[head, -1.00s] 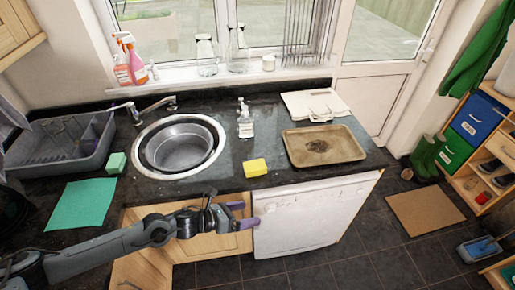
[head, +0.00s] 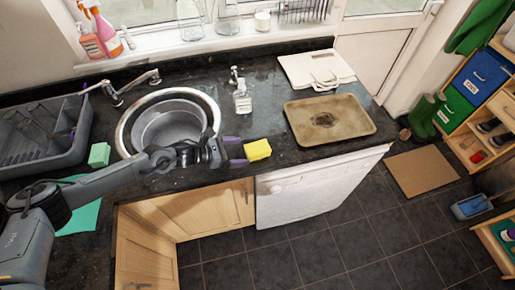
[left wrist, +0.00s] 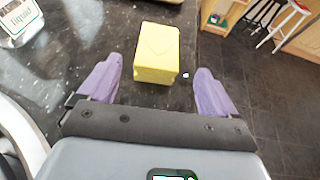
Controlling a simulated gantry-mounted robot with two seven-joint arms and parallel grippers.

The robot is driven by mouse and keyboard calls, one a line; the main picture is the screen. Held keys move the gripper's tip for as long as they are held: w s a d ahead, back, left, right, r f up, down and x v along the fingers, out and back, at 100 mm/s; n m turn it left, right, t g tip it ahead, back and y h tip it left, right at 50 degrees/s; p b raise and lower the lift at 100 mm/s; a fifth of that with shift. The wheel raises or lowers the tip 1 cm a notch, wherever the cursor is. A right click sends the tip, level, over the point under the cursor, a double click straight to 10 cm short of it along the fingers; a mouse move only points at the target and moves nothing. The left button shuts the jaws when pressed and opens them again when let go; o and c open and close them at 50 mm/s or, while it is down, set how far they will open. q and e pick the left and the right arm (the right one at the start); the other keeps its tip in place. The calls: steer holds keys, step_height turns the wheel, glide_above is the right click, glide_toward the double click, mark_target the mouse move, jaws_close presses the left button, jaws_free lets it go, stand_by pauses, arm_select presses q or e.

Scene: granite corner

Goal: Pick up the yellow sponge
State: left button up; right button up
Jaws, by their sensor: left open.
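The yellow sponge (head: 257,150) lies on the dark granite counter near its front edge, right of the sink. In the left wrist view the sponge (left wrist: 157,53) is just ahead of and between the two purple fingertips. My left gripper (head: 237,151) is open and reaches in from the left, with its fingertips close to the sponge's left side. In the left wrist view my left gripper (left wrist: 155,85) holds nothing, and dark counter shows between its fingers. My right gripper is not in view.
The round sink (head: 123,130) is left of the sponge. A soap bottle (head: 242,100) stands behind it. A brown baking tray (head: 352,118) lies to the right, with white boards (head: 315,68) behind. A green sponge (head: 99,154) and a grey dish rack (head: 68,155) are at the left.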

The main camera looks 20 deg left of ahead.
mark_target(250, 150)
arm_select(q)
steer(key=shift+p+x, duration=0.95)
steer(key=shift+x, duration=1.15)
steer(key=shift+w+d+f, duration=0.35)
steer(key=shift+w+f, duration=0.05)
steer(key=shift+w, duration=0.15)
steer(key=c, duration=1)
